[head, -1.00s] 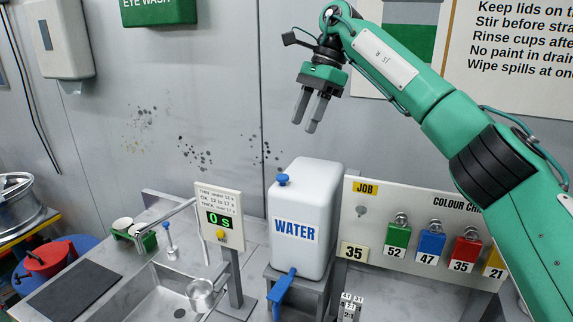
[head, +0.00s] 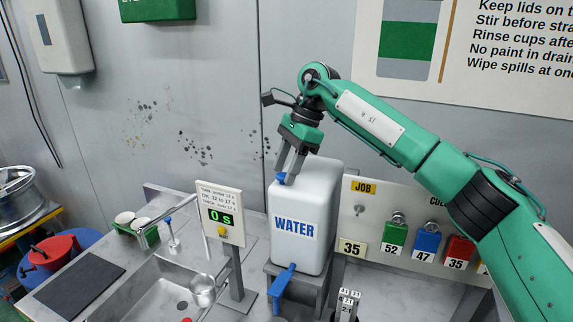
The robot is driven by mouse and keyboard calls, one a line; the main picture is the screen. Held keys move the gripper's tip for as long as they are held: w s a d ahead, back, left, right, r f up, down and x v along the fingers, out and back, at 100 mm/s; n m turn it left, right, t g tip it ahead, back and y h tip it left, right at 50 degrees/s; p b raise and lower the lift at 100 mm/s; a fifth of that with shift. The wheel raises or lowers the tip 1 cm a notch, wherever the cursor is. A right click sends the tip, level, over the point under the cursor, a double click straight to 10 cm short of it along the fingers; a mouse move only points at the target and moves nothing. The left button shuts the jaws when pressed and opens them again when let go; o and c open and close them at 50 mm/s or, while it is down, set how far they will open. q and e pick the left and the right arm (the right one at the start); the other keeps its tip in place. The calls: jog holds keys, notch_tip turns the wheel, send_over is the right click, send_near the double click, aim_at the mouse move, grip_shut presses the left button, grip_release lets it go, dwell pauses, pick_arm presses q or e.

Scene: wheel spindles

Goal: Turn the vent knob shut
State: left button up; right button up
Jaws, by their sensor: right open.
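The blue tap (head: 280,288) sticks out low at the container's front. My left gripper is not in view.
A timer sign (head: 220,215) reading 0 s stands left of the container. A sink (head: 165,290) with a metal cup (head: 203,291) lies in front. A colour board (head: 375,216) with several coloured blocks is at right, behind my right arm. A dark mat (head: 80,285) lies at left.

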jog(key=c, duration=1)
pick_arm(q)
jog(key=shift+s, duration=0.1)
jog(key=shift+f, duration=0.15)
